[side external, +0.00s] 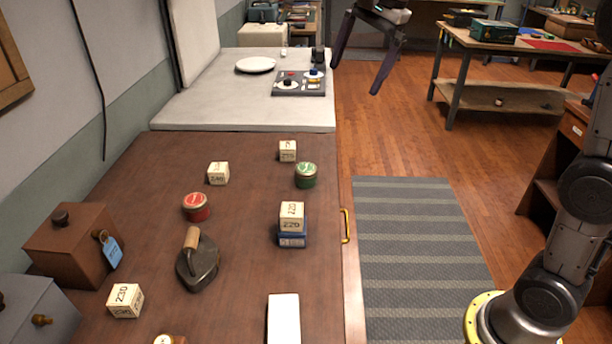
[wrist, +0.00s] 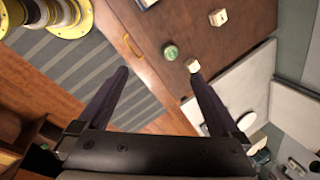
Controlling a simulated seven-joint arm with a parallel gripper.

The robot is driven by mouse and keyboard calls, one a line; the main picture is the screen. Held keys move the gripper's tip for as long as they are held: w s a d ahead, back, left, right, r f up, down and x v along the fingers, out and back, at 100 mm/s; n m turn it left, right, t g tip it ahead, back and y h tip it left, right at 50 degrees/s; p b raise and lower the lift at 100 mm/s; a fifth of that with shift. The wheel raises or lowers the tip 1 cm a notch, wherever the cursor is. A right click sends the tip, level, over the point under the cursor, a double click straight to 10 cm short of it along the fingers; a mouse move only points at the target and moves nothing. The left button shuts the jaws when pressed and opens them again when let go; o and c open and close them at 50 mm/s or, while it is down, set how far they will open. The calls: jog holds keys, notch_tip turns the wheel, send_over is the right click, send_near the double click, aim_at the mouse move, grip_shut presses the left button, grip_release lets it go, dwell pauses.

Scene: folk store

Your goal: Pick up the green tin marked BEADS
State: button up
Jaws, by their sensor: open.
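A small green tin (side external: 306,176) with a green lid stands upright on the brown wooden counter (side external: 255,205), near its right edge. Its lettering is too small to read. In the wrist view the green tin (wrist: 171,52) lies beyond and between my fingers, at a distance. My gripper (side external: 356,78) is high at the top of the side view, to the right of the counter, above the floor. It also shows in the wrist view (wrist: 158,73), open and empty with its two dark fingers wide apart.
A cream block (side external: 288,151) stands just behind the tin. A numbered block sits on a blue box (side external: 292,240) in front of it. A red tin (side external: 196,207), a flat iron (side external: 198,262) and more blocks stand left. A brass handle (side external: 345,226) juts from the counter's right side.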

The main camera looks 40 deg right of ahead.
jog(key=w+d+f+m+g, duration=0.1)
jog(key=w+d+f+m, duration=0.1)
jog(key=w+f, duration=0.6)
jog(key=m+g, duration=0.1)
jog(key=g, duration=0.1)
send_near(306, 167)
jog(key=shift+y, duration=0.4)
notch_tip(306, 167, down, 6)
jog(key=shift+s+r, duration=0.15)
jog(key=shift+r, duration=0.05)
jog(key=shift+w+a+f, duration=0.1)
jog(key=shift+a+f, duration=0.1)
jog(key=shift+f, duration=0.75)
jog(key=shift+w+a+f, duration=0.1)
jog(key=shift+a+f, duration=0.05)
jog(key=shift+f, duration=0.8)
jog(key=shift+a+f, duration=0.2)
jog(key=shift+f, duration=0.75)
jog(key=c, duration=1.4)
